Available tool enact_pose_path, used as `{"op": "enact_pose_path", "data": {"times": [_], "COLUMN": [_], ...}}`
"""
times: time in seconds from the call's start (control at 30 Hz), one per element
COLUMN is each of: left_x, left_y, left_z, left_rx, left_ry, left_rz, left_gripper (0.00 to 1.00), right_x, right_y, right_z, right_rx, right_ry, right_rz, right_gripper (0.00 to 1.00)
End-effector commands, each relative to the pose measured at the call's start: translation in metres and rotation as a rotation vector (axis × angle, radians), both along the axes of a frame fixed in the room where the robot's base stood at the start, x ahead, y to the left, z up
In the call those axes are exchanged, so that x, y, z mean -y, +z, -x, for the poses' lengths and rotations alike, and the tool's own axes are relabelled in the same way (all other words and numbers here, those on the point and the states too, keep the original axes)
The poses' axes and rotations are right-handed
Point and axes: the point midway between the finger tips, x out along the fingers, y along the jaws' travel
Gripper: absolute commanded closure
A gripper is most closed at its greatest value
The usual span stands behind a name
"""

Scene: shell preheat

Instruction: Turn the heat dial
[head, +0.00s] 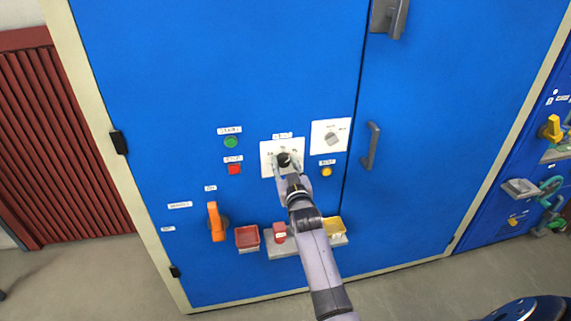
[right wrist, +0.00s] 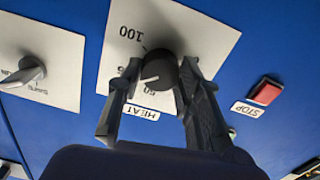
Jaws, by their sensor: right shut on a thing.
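The heat dial (right wrist: 158,72) is a round black knob with a white pointer line on a white plate (right wrist: 125,30) marked HEAT, with numbers such as 100 around it. In the head view the dial (head: 284,159) sits on its white plate in the blue cabinet door. My right gripper (right wrist: 155,75) has a finger on each side of the knob and is shut on it. In the head view my right gripper (head: 285,166) covers the lower part of the plate. The wrist view is upside down, so the label reads inverted. My left gripper is in neither view.
A second white plate with a grey knob (head: 331,139) is to the right. A green button (head: 231,142), a red STOP button (head: 234,169) and a yellow button (head: 326,171) are close by.

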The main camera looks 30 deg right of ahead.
Motion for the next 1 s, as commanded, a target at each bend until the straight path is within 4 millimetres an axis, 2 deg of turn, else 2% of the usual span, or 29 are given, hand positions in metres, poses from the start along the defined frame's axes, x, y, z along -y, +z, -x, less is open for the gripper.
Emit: {"op": "enact_pose_path", "data": {"times": [0.3,0.8,0.83,1.0], "left_x": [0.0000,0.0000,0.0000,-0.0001], "left_y": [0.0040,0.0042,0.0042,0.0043], "left_z": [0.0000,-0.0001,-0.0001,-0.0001], "left_rx": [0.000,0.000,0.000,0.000], "left_ry": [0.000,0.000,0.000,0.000], "left_rz": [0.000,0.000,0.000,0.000], "left_gripper": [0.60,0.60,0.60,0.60], "right_x": [-0.0012,-0.0013,-0.0013,-0.0010], "right_y": [-0.0033,-0.0038,-0.0038,-0.0024], "right_z": [0.0003,0.0004,0.0004,0.0001], "right_rx": [0.024,0.028,0.028,0.031], "right_ry": [0.001,0.001,0.001,0.001], "right_rz": [-0.110,-0.127,-0.127,-0.125], "right_gripper": [0.95,0.95,0.67,0.55]}}
